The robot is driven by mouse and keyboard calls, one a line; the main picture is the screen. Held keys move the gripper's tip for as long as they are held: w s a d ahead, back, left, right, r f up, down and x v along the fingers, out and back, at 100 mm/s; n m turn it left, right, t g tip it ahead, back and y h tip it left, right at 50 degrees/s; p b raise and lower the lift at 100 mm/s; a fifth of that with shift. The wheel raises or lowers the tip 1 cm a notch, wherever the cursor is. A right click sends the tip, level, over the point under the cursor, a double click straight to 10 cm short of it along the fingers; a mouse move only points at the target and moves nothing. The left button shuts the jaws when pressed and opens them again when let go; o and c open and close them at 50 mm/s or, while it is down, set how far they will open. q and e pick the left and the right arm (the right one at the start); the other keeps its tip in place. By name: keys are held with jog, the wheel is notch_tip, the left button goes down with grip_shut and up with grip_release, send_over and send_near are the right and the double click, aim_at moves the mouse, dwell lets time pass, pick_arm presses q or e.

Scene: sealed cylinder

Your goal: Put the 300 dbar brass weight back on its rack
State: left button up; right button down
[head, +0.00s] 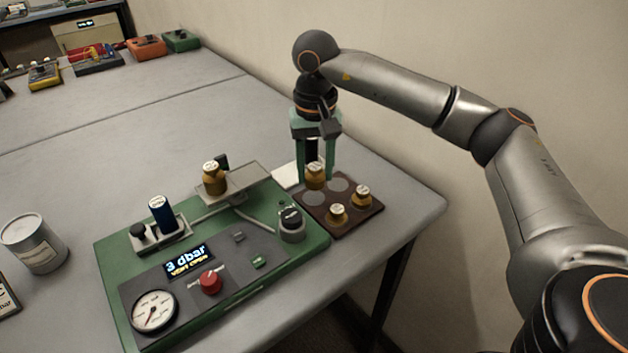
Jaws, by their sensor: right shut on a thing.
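My right gripper (316,172) points down over the far side of the brown rack (345,222). It is shut on a brass weight (315,181) with a pale label on top; the label is too small to read. The weight looks upright, over or near the far left part of the rack. I cannot tell whether it touches the rack. Pale round spots show on the rack. Two other brass weights stand on it, one at the front (337,216) and one at the right (361,197). My left gripper is not in view.
A green apparatus (315,243) reading 3 dbar stands left of the rack. Another brass weight (214,182) sits on its raised plate (258,178). A blue cylinder (161,215) stands on it too. A metal can (34,247) is at the left. The table edge and wall are close at right.

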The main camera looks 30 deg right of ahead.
aim_at(314, 182)
jog(key=shift+w+f, duration=0.15)
jog(key=shift+f, duration=0.8)
jog(key=shift+w+f, duration=0.15)
jog(key=shift+f, duration=0.75)
jog(key=shift+f, duration=0.2)
jog(key=shift+c, duration=1.7)
grip_release()
notch_tip(314, 182, up, 12)
jog(key=shift+r+p, duration=0.2)
jog(key=shift+p, duration=0.1)
